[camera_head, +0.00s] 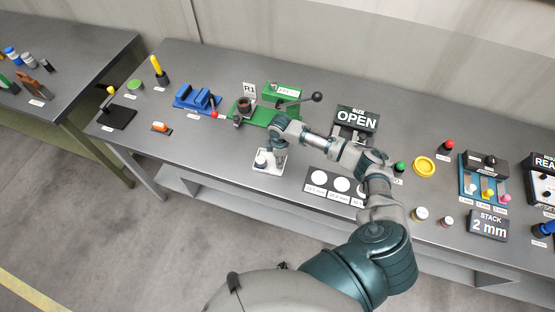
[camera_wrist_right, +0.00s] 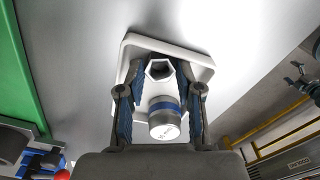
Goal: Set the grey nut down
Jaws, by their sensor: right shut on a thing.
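My right gripper (camera_head: 274,151) reaches down over a small white tray (camera_head: 275,168) near the front of the grey bench. In the right wrist view its blue-padded fingertips (camera_wrist_right: 160,70) are shut on the grey nut (camera_wrist_right: 160,66), a hexagonal ring at or just above the white tray (camera_wrist_right: 203,61). I cannot tell whether the nut touches the tray. A short cylinder with a blue band and pale top (camera_wrist_right: 164,122) stands on the tray beside the nut, between the fingers in this view. In the head view the nut is hidden by the gripper. My left gripper is not in view.
A green fixture (camera_head: 272,103) with a lever stands behind the gripper, and a blue vise (camera_head: 197,99) to its left. A black plate with white discs (camera_head: 342,185) lies right of the tray, partly under my arm. Bare bench lies left of the tray.

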